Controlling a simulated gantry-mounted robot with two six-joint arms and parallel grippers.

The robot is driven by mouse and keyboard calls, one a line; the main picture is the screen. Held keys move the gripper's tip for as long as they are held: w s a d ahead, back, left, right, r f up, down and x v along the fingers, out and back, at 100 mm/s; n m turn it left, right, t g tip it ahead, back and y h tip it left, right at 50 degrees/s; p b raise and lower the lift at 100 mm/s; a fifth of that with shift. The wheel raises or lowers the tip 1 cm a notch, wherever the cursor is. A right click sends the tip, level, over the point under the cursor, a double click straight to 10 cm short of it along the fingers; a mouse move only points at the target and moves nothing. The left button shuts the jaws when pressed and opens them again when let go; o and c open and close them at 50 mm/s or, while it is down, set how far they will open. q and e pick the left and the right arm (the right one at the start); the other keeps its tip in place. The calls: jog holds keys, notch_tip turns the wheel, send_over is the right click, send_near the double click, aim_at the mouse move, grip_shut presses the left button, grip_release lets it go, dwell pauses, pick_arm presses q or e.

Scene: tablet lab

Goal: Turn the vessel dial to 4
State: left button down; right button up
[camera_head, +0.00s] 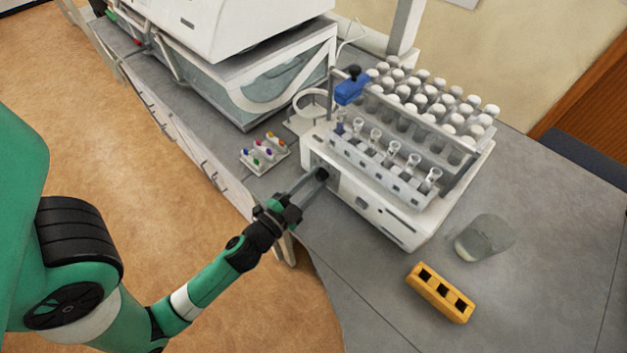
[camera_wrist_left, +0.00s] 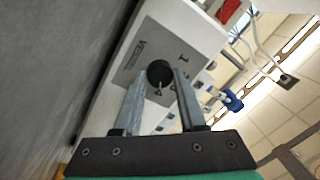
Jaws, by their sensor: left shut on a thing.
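The vessel dial (camera_head: 322,174) is a small black knob on the front left face of the white dissolution machine (camera_head: 385,222). In the left wrist view the fingertips (camera_wrist_left: 160,78) are shut on the knob. The dial's setting cannot be read. My right gripper is not in view.
A small tray of coloured caps (camera_head: 264,155) lies left of the machine. A glass beaker (camera_head: 482,238) and a yellow block with square holes (camera_head: 440,293) are at the right. The front counter is otherwise clear.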

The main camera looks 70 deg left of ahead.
pick_arm(q)
jog(key=shift+c, duration=2.4)
grip_release()
jog(key=b+v, duration=0.2)
jog(key=v, duration=0.1)
jog(key=b+v, duration=0.3)
jog(key=f+b+v, duration=0.1)
jog(key=b+v, duration=0.2)
jog(key=shift+d+f, duration=0.1)
jog(key=shift+d, duration=0.05)
jog(key=shift+s+d+r+p, duration=0.25)
jog(key=shift+s+r+p, duration=0.1)
jog(key=shift+p, duration=0.25)
jog(key=shift+s+d+r, duration=0.15)
jog(key=shift+s, duration=0.25)
jog(key=shift+s+d+r, duration=0.15)
jog(key=shift+s, duration=0.3)
